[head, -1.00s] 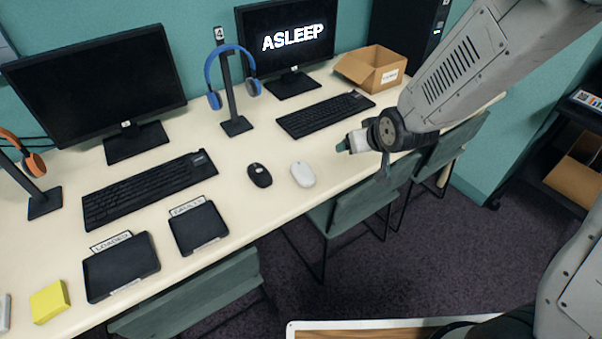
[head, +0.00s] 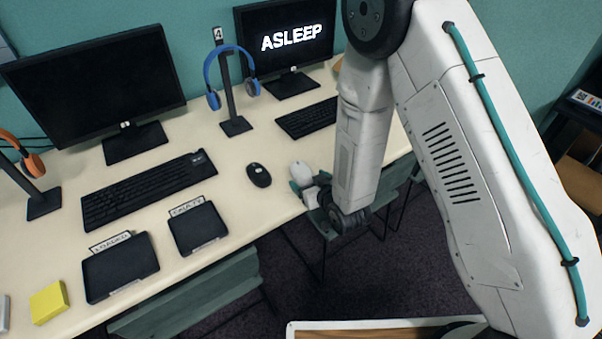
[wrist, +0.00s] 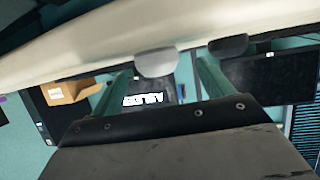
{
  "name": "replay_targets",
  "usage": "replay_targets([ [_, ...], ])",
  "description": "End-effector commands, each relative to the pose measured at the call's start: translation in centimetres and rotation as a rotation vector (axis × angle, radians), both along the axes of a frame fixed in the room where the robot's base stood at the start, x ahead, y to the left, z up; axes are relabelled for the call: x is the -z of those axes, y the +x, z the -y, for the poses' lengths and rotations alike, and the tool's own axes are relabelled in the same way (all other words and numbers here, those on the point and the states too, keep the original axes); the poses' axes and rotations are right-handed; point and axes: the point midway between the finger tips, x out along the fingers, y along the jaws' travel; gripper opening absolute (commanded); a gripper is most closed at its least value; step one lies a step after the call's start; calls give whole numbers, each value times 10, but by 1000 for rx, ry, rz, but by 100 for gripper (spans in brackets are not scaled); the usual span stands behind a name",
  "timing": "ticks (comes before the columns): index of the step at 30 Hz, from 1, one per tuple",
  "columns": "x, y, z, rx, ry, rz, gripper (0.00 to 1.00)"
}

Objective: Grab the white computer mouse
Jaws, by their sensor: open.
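The white computer mouse (head: 300,170) lies on the cream desk (head: 222,165) near its front edge, partly hidden by my gripper in the head view. My gripper (head: 307,184) is at the desk edge, right in front of it. In the wrist view, which looks upside down, the white mouse (wrist: 156,63) shows between the two teal fingers of my gripper (wrist: 163,70). The fingers are apart and nothing is clamped. I cannot tell how far the fingertips reach along its sides.
A black mouse (head: 259,175) lies just left of the white one; it also shows in the wrist view (wrist: 229,46). Keyboards (head: 150,190), monitors, a headphone stand (head: 234,100) and black trays (head: 121,268) stand on the desk. A teal chair (head: 215,295) is under the front edge.

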Motion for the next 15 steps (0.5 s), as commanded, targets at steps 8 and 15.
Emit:
replay_targets([
  [8,13,34,-14,0,0,0,80],
  [15,15,38,-16,1,0,-1,80],
])
